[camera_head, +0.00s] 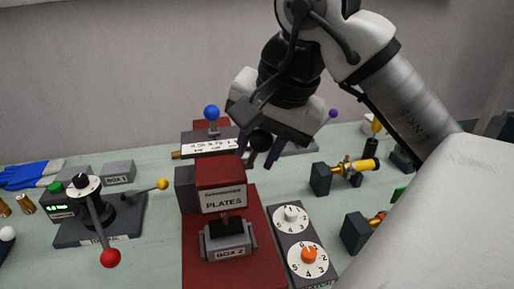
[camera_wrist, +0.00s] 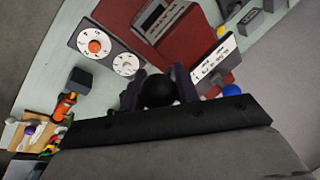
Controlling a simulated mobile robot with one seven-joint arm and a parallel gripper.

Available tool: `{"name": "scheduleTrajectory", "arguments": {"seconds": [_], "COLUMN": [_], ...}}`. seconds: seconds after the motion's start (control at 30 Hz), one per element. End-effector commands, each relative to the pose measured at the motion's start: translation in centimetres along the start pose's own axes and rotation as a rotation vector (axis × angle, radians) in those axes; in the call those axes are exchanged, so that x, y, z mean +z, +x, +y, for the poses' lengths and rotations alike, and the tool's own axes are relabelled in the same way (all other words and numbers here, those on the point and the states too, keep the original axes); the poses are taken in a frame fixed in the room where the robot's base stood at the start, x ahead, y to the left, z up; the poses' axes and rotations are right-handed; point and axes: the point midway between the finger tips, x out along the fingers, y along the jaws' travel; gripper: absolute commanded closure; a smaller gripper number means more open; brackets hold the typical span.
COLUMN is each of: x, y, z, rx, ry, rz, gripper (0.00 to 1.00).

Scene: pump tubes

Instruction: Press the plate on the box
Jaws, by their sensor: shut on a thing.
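My gripper (camera_head: 258,160) is shut on a black ball knob (camera_head: 260,140), at the right side of the red press. In the wrist view the knob (camera_wrist: 158,91) sits between the two dark fingers. The knob's lever is mostly hidden. The red press head (camera_head: 220,178) carries a label reading PLATES. Below it a dark ram (camera_head: 227,222) reaches down to the grey box (camera_head: 227,243) labelled BOX 2, which sits on the red base (camera_head: 200,270). Whether a plate lies between ram and box is too small to tell.
A dial panel (camera_head: 302,240) with a white and an orange knob lies right of the press. A yellow valve (camera_head: 352,168) stands farther right. A black device with a red-knobbed lever (camera_head: 110,257) stands left, near a grey BOX 1 (camera_head: 119,173). A blue ball (camera_head: 211,113) rises behind the press.

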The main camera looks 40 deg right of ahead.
Motion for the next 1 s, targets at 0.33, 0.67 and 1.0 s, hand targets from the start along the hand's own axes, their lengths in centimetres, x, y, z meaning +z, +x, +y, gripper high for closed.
{"name": "scheduleTrajectory", "arguments": {"seconds": [0.33,0.67,1.0], "x": [0.2,1.3,1.4], "y": [0.3,1.1,1.3], "z": [0.3,1.1,1.3], "rx": [-0.006,-0.045,-0.053], "ry": [-0.002,-0.018,-0.021], "rz": [0.010,0.074,0.087], "gripper": [0.92,0.92,0.92]}}
